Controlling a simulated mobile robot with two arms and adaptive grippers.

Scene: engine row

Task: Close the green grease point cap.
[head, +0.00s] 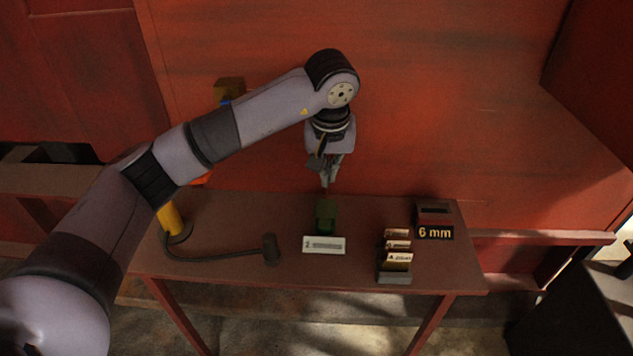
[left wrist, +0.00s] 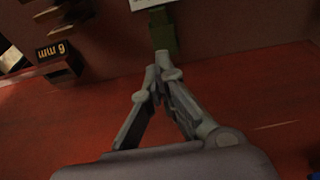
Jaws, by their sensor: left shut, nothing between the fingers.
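A dark green block-like thing (head: 326,215), which looks like the green grease point with its cap, stands on the brown table behind a white label plate. Its cap is too dark and small to tell apart. It also shows at the top of the left wrist view (left wrist: 163,32), just beyond my fingertips. My left gripper (head: 327,184) points down close above and behind it, against the red wall. Its fingers (left wrist: 160,64) are shut with nothing between them. I cannot tell whether the fingertips touch the green thing. My right gripper is in neither view.
The white label plate (head: 324,245) lies in front. To the right are a card stand (head: 395,259) and a dark box with a "6 mm" label (head: 435,222). To the left, a yellow cylinder (head: 171,219) has a dark hose ending in a dark head (head: 270,248). A red wall rises behind.

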